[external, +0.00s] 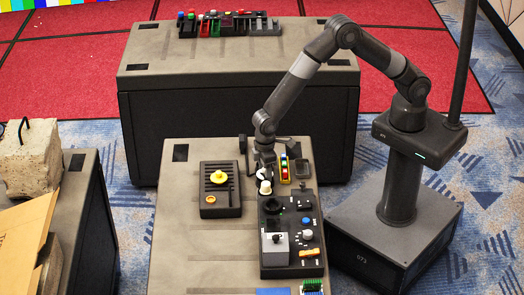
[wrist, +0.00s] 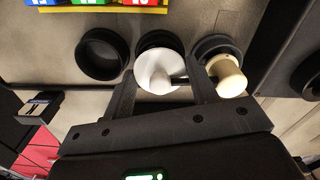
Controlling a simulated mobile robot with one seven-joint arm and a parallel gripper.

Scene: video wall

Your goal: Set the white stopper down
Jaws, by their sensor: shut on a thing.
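The white stopper (wrist: 158,72) is between the fingers of my gripper (wrist: 165,88) in the wrist view, and my gripper is shut on it. It overlaps the middle one of three dark round cups (wrist: 160,42) in this view; I cannot tell whether it touches the cup. In the external view the stopper (external: 263,174) is a small white spot below my gripper (external: 264,168), at the back end of the black control panel (external: 271,225). The fingers hide part of the stopper.
A cream knob (wrist: 228,76) stands just right of the fingers, by the right cup (wrist: 216,47). The left cup (wrist: 102,54) looks empty. A yellow-edged rack with coloured blocks (external: 285,170) and a black box with a yellow knob (external: 219,178) are nearby.

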